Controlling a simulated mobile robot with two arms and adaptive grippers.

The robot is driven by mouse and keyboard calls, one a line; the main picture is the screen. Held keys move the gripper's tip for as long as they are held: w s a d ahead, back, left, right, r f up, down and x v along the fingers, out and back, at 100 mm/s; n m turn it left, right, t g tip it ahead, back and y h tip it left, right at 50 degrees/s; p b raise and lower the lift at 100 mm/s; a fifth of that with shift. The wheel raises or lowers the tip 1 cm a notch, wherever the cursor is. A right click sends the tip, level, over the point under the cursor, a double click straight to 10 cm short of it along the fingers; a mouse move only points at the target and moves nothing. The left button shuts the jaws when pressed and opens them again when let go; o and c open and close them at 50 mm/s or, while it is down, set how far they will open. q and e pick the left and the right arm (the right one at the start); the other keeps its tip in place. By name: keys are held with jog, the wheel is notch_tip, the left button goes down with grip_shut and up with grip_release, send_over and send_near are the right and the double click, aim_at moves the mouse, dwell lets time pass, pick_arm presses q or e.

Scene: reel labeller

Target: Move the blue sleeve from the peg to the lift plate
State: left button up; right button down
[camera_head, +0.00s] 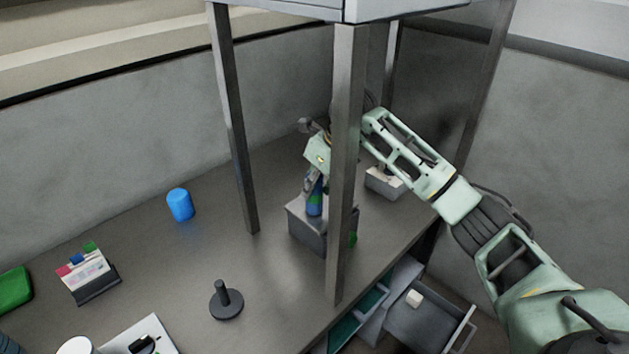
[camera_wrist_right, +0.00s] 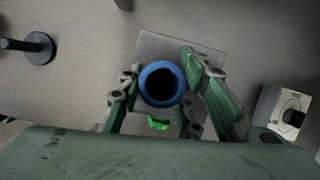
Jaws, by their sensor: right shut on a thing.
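The blue sleeve (camera_head: 314,204) is a hollow upright tube. My right gripper (camera_head: 315,183) is shut on it. The wrist view shows the sleeve (camera_wrist_right: 147,99) from above, with its dark bore between the two fingers of the right gripper (camera_wrist_right: 160,92). It is over the square grey lift plate (camera_wrist_right: 153,47) on top of a grey block (camera_head: 309,237). I cannot tell whether its lower end touches the plate. The peg (camera_head: 223,293) stands bare on its round dark base; it also shows in the wrist view (camera_wrist_right: 36,47). My left gripper is out of view.
A metal post (camera_head: 343,180) stands in front of the block, another (camera_head: 236,130) to its left. A solid blue cylinder (camera_head: 180,205) stands at the back left. A white box with a dial (camera_wrist_right: 283,112) sits right of the block. An open drawer (camera_head: 425,318) is below the table edge.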

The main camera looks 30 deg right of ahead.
jog(key=shift+a+f, duration=0.1)
jog(key=c, duration=1.3)
grip_release()
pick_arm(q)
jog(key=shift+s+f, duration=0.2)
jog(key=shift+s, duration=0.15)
pick_arm(e)
jog(key=shift+o, duration=0.2)
pick_arm(q)
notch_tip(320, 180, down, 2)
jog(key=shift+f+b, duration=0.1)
jog(key=shift+b, duration=1.1)
pick_arm(e)
jog(key=v, duration=1.2)
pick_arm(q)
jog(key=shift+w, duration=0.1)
